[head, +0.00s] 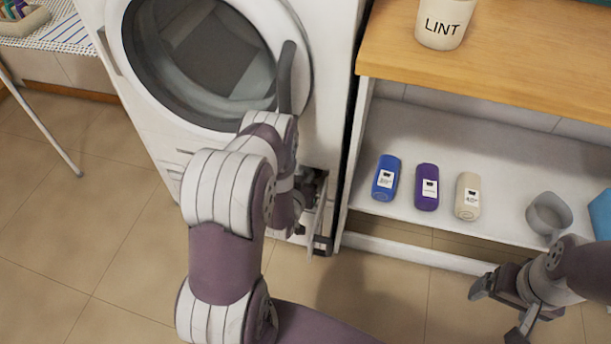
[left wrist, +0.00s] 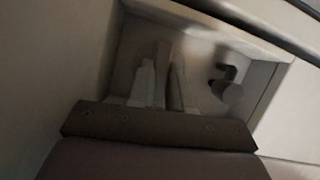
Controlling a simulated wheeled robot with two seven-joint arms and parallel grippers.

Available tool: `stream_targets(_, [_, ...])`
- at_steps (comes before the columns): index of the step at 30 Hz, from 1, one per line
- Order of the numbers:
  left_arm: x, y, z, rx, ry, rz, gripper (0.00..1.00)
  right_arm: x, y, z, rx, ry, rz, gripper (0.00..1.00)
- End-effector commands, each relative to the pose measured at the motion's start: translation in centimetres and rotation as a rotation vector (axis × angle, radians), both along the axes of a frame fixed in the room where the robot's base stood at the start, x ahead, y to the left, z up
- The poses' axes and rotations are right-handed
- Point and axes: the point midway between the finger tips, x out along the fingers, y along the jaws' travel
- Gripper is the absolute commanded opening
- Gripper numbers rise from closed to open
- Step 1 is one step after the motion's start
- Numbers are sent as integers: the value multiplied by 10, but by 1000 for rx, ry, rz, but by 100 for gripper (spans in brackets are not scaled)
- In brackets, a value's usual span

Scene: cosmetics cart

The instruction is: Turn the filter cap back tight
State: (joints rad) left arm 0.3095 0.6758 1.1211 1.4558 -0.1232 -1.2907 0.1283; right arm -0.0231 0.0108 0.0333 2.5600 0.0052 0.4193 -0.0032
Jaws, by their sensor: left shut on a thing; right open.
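The front-loading washing machine (head: 325,120) stands at the centre left, with a small recess (left wrist: 215,50) low on its front. My left gripper (head: 310,188) reaches into this recess. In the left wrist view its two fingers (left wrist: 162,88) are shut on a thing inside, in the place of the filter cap. The cap is mostly hidden between the fingers, and its turn angle cannot be told. My right gripper (head: 499,308) is open and empty, over the floor in front of the shelf.
A small dark fitting (left wrist: 227,88) sits right of the fingers in the recess. An opened flap (head: 319,218) stands beside my left wrist. The shelf (head: 410,135) holds blue (head: 386,178), purple (head: 427,187) and cream (head: 467,196) bottles and a grey scoop (head: 548,214). A LINT bin (head: 441,25) stands above.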

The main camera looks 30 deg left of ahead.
Motion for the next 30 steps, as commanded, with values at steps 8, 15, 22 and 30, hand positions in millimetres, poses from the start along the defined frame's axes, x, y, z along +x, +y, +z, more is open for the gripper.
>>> stream_targets(8, [2, -1, 2, 99, 18, 0, 0, 0, 0, 5, 0, 0, 0, 88])
stream_targets(15, [2, 0, 2, 126, 24, 1, 0, 0, 0, 5, 0, 0, 0, 88])
stream_targets(22, [2, 0, 2, 127, 23, 1, 0, 0, 0, 5, 0, 0, 0, 88])
stream_targets(30, [2, -1, 1, 125, 25, 1, 45, 0, 0, 5, 0, 0, 0, 88])
